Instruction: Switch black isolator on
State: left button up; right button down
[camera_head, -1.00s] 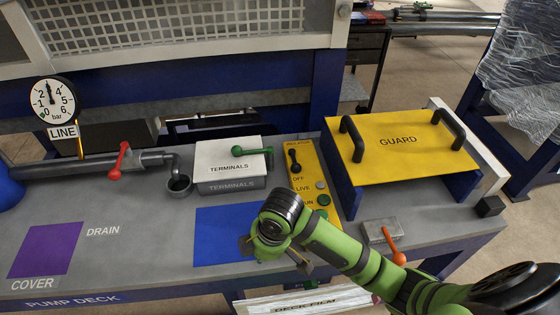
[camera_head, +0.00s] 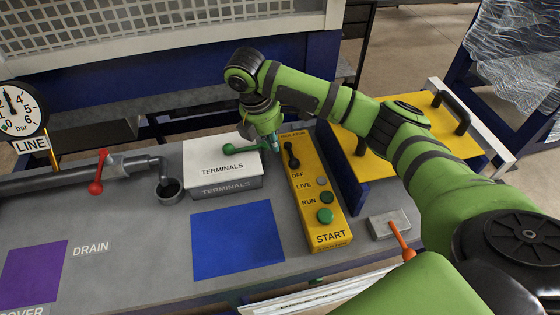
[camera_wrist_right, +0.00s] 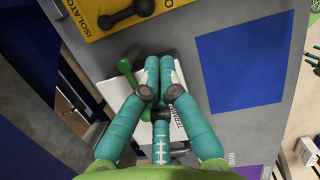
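The black isolator (camera_head: 292,155) is a short lever at the far end of a yellow control box (camera_head: 326,229). Its thicker end points toward the OFF label. It also shows at the top of the right wrist view (camera_wrist_right: 125,14), apart from the fingers. My right gripper (camera_head: 275,143) hangs fingers-down just left of the isolator, by the terminal box's right edge, partly hidden by its own wrist. In the wrist view its teal fingers (camera_wrist_right: 160,66) are together with nothing visible between them. My left gripper is not in view.
The white terminals box (camera_head: 222,167) has a green lever (camera_head: 240,147) close beside my right fingers. The yellow guard (camera_head: 450,130) stands right, under my arm. The box carries green buttons (camera_head: 325,215). An orange-handled lever (camera_head: 402,240) is front right. The blue square (camera_head: 237,240) is bare.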

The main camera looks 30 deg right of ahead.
aim_at(291, 156)
jog(key=p+x, duration=0.1)
jog(key=x, duration=0.8)
jog(key=shift+w+d+f+p, duration=0.1)
jog(key=shift+f+p, duration=0.05)
jog(key=shift+p, duration=0.25)
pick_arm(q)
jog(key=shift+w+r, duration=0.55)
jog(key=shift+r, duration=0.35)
pick_arm(e)
jog(key=shift+f, duration=0.35)
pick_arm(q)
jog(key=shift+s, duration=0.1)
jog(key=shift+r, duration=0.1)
pick_arm(e)
jog(key=shift+d, duration=0.1)
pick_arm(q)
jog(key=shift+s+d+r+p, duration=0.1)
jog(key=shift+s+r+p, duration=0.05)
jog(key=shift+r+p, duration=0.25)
pick_arm(e)
jog(key=shift+s+d+n, duration=0.2)
jog(key=shift+s+n, duration=0.05)
jog(key=shift+n, duration=0.15)
